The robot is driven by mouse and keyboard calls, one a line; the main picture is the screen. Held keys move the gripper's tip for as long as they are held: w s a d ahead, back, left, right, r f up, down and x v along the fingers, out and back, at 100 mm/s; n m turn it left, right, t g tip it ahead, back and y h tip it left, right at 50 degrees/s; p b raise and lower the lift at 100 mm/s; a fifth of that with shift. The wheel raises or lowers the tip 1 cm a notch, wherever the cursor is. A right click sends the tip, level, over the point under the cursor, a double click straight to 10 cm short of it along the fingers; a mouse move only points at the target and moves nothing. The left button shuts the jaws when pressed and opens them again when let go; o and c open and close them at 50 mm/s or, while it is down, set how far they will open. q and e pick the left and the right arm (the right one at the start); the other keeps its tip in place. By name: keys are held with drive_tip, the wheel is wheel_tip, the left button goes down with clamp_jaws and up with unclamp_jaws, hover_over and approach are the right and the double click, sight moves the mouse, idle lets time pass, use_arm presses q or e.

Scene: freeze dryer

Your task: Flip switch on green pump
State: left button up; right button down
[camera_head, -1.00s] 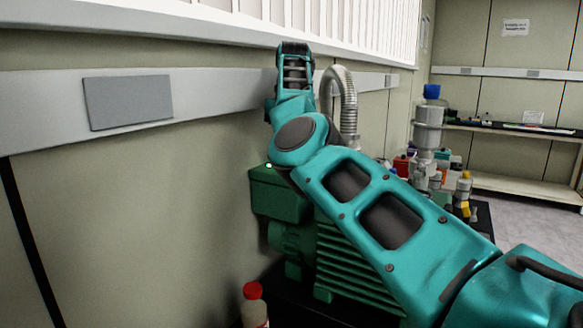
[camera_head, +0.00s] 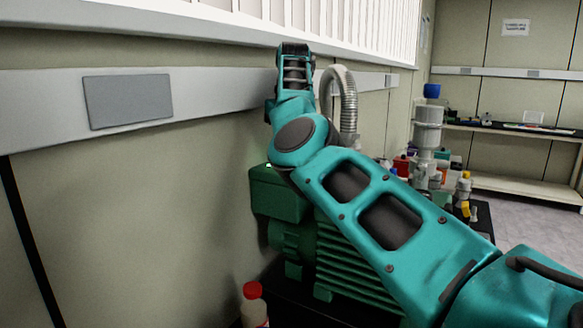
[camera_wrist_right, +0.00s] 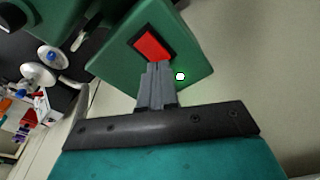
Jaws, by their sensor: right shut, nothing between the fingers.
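The green pump (camera_head: 345,262) stands on a dark surface against the wall in the head view, partly covered by my right arm. In the right wrist view, the red switch (camera_wrist_right: 153,44) sits in a dark frame on the pump's green box (camera_wrist_right: 192,62). My right gripper (camera_wrist_right: 158,67) is shut and empty, its fingertips at the switch's lower edge; I cannot tell whether they touch it. A small bright light (camera_wrist_right: 180,76) with a green glow shows beside the fingers. In the head view the gripper and switch are hidden behind my arm. My left gripper is not in view.
A red-capped bottle (camera_head: 253,304) stands in front of the pump. A ribbed metal hose (camera_head: 348,100) rises behind my arm. Bottles and containers (camera_head: 464,187) crowd the right side. The wall is close behind the pump.

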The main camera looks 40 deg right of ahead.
drive_tip(key=shift+f+b, duration=0.55)
drive_tip(key=shift+f, duration=0.35)
wheel_tip(320, 180, up, 3)
drive_tip(key=p, duration=0.3)
drive_tip(key=shift+r, duration=2.05)
